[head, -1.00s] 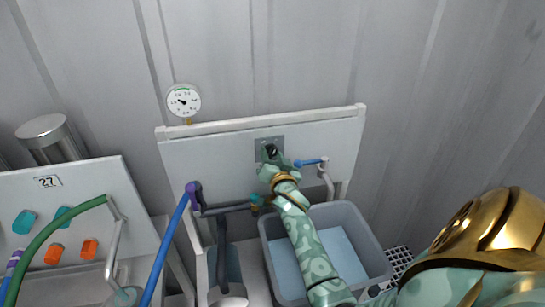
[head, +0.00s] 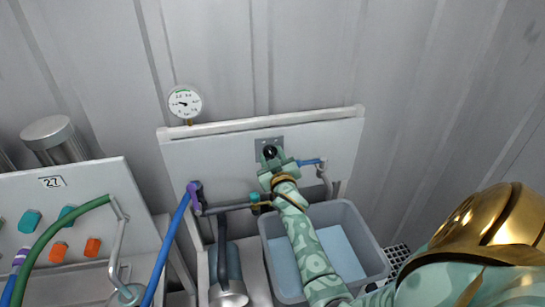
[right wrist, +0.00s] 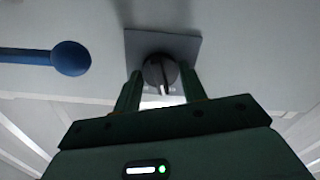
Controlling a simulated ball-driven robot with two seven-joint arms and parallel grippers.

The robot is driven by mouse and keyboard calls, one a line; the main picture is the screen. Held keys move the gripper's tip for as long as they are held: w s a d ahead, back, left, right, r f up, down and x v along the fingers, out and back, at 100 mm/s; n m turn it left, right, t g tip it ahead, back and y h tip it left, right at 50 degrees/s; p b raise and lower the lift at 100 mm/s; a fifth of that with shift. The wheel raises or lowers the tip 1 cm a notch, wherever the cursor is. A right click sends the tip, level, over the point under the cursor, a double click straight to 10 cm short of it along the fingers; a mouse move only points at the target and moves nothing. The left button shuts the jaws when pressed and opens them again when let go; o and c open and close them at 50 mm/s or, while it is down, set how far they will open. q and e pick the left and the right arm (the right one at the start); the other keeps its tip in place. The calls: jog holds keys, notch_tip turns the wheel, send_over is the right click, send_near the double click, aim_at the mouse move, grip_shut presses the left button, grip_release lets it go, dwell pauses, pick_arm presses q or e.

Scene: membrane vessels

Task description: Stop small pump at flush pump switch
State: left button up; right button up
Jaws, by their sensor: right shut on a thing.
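The flush pump switch is a round black knob (head: 270,152) with a pale pointer mark, on a grey square plate (right wrist: 188,46) on the white panel. In the right wrist view the knob (right wrist: 160,72) sits between my right gripper's fingers, and its pale mark points down in the picture. My right gripper (head: 273,162) is shut on the knob, reaching up to it from below. A grey cylinder with a metal end (head: 227,275), perhaps the small pump, stands below the panel, left of the basin. My left gripper is not in view.
A blue lever (head: 308,162) sits just right of the switch; it shows left in the right wrist view (right wrist: 70,58). A grey basin (head: 378,262) lies under my right arm. A gauge (head: 184,103) stands above the panel. Blue and green hoses run at left.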

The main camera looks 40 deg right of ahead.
jog(key=shift+n, duration=1.1)
jog(key=o, duration=1)
jog(key=shift+c, duration=0.2)
